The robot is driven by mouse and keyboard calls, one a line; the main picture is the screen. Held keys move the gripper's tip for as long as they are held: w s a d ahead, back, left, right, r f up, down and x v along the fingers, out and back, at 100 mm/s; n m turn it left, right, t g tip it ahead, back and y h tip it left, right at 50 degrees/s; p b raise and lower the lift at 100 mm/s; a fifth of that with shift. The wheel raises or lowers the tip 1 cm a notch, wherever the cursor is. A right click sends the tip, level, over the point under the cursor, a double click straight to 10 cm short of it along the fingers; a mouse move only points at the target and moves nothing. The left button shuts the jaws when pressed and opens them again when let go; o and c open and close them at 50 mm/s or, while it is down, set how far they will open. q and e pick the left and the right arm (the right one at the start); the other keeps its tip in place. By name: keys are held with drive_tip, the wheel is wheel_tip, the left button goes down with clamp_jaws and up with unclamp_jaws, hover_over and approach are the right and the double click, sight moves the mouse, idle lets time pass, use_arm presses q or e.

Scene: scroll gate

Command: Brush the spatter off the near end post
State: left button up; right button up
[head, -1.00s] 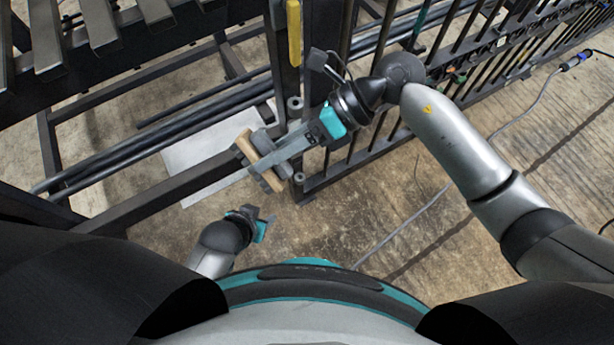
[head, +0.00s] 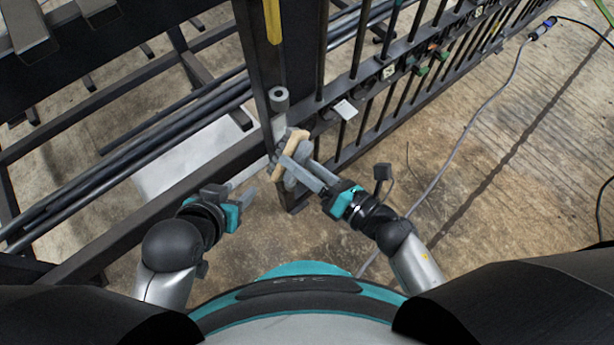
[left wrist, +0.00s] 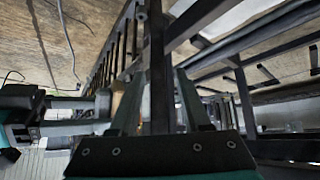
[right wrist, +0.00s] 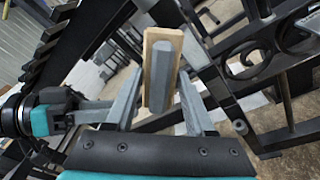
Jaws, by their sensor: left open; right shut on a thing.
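The brush (head: 291,146), a wooden block with a grey grip, is held in my right gripper (head: 299,172). In the right wrist view the brush (right wrist: 160,68) sits between the fingers, wood side away. The dark end post (head: 258,70) of the gate rises just behind it. The brush overlaps the post's lower part in the head view; I cannot tell whether they touch. My left gripper (head: 258,178) is open beside the post. In the left wrist view a dark upright bar (left wrist: 159,70) shows between its fingers. I cannot make out any spatter.
The barred gate (head: 385,70) runs off to the upper right. Dark rails (head: 130,150) and a pale sheet (head: 188,160) lie left. A grey cylinder (head: 279,98) sits on the post, below a yellow strip (head: 272,20). A cable (head: 490,100) crosses the open floor right.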

sight(293, 158)
wheel_tip(293, 158, down, 5)
drive_tip(key=d+m+t+h+b, duration=0.1)
drive_tip(key=d+m+t+h, duration=0.1)
use_arm(q)
drive_tip(key=shift+w+d+r+t+h+b, duration=0.3)
drive_tip(key=shift+w+r+t+h+b, duration=0.1)
drive_tip(key=shift+w+r+t, duration=0.4)
use_arm(e)
drive_tip(key=shift+r+x, duration=0.2)
drive_tip(key=shift+x, duration=2.5)
use_arm(q)
drive_tip(key=shift+s, duration=0.15)
use_arm(e)
drive_tip(key=shift+s+a, duration=0.1)
drive_tip(key=shift+a, duration=0.1)
use_arm(q)
drive_tip(key=shift+f, duration=0.1)
drive_tip(key=shift+f, duration=0.1)
use_arm(e)
drive_tip(key=shift+x, duration=0.9)
drive_tip(key=shift+d, duration=0.1)
